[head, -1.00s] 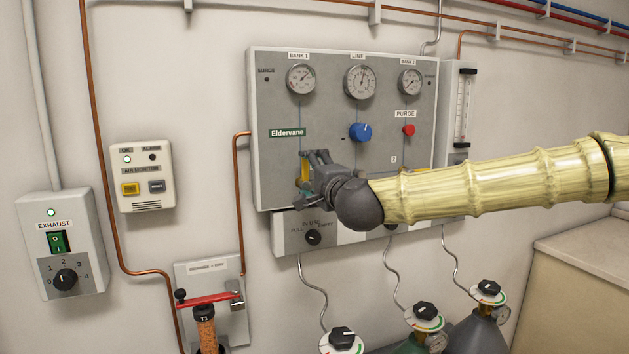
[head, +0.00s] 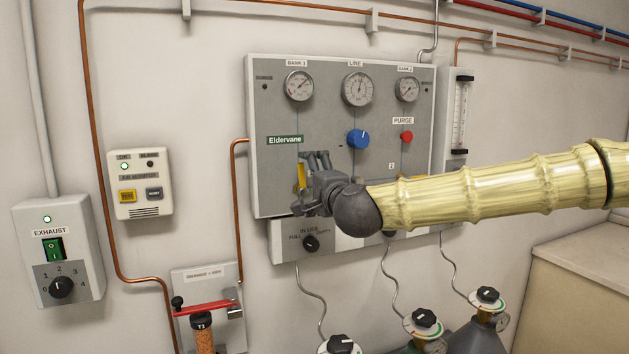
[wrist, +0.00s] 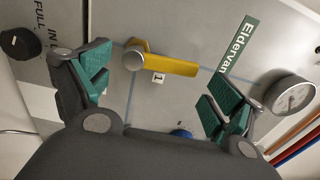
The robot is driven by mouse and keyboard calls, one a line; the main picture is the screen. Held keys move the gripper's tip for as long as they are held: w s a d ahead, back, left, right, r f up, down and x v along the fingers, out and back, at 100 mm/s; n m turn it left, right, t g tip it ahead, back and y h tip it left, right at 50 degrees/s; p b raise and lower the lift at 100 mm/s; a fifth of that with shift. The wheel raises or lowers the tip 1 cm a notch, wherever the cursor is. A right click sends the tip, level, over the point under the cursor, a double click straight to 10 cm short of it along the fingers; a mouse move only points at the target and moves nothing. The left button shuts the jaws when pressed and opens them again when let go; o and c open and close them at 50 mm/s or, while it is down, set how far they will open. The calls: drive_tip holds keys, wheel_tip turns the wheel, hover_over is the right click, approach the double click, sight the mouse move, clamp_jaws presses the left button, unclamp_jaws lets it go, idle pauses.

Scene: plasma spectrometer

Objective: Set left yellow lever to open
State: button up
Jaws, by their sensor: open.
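The left yellow lever (head: 301,176) is on the grey gas panel (head: 268,185), below the Eldervane label. It stands upright in the head view, its lower end hidden by my gripper. In the wrist view the lever (wrist: 172,64) runs from a round grey pivot at its left end towards the label, beside a tag marked 1. My gripper (head: 312,183) is open in front of the panel at the lever. In the wrist view the teal-padded fingers of my gripper (wrist: 163,78) are on either side of the lever, with gaps; I see no contact.
A blue knob (head: 358,139) and a red purge button (head: 406,137) are right of the lever. A black selector knob (head: 311,243) sits below it. Another yellow lever is mostly hidden behind my arm. Copper pipe (head: 236,190) runs left of the panel.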

drive_tip(key=v, duration=1.2)
drive_tip(key=shift+d+r, duration=0.1)
drive_tip(key=shift+r, duration=0.05)
